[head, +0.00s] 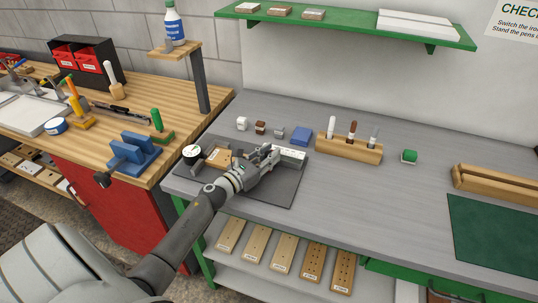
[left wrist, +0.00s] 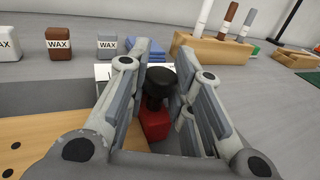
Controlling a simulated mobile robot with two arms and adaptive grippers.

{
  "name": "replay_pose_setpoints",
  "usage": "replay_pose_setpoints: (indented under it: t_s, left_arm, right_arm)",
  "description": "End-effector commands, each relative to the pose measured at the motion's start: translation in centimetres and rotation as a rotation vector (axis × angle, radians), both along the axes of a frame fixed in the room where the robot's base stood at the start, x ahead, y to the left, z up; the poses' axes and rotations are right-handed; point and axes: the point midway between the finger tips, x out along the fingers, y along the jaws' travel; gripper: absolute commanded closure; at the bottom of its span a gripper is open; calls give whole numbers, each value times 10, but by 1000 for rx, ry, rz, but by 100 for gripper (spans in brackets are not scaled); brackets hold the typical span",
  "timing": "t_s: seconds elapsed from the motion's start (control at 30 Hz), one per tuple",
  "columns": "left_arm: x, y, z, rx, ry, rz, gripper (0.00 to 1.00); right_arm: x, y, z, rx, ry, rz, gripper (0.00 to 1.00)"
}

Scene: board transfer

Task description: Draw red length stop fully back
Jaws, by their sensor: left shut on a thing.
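The red length stop (left wrist: 153,124) shows in the left wrist view as a red block with a black knob (left wrist: 160,82) on top. My left gripper (left wrist: 161,62) is around the knob, one finger on each side, and is shut on it. In the head view my left gripper (head: 272,155) is over the dark mat on the grey bench, and it hides the red stop there. A light wooden board (left wrist: 35,138) with dark holes lies to the left of the stop in the wrist view. My right gripper is not in view.
A wooden pen holder (head: 350,149) stands to the right. A white-topped block (head: 291,155) is close by my gripper. The bench front right of the mat is clear.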

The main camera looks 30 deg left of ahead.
Motion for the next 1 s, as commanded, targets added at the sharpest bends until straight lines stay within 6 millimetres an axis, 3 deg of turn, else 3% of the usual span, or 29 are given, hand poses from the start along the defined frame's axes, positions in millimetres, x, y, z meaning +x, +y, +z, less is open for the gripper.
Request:
replay_pose_setpoints:
  t_s: [0.23, 0.5, 0.6, 0.97, 1.0]
  left_arm:
    - [2, -4, 1, 0, -3, 0, 100]
    - [15, -60, 2, -3, -5, -5, 100]
    - [18, -73, 2, -1, -5, -2, 100]
    - [20, -77, 3, 0, -6, 1, 100]
    - [20, -77, 3, 0, -6, 2, 75]
  right_arm:
    - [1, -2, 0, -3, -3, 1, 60]
    - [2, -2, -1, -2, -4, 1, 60]
    - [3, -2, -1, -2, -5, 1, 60]
    - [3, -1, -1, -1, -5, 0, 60]
    - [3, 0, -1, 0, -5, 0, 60]
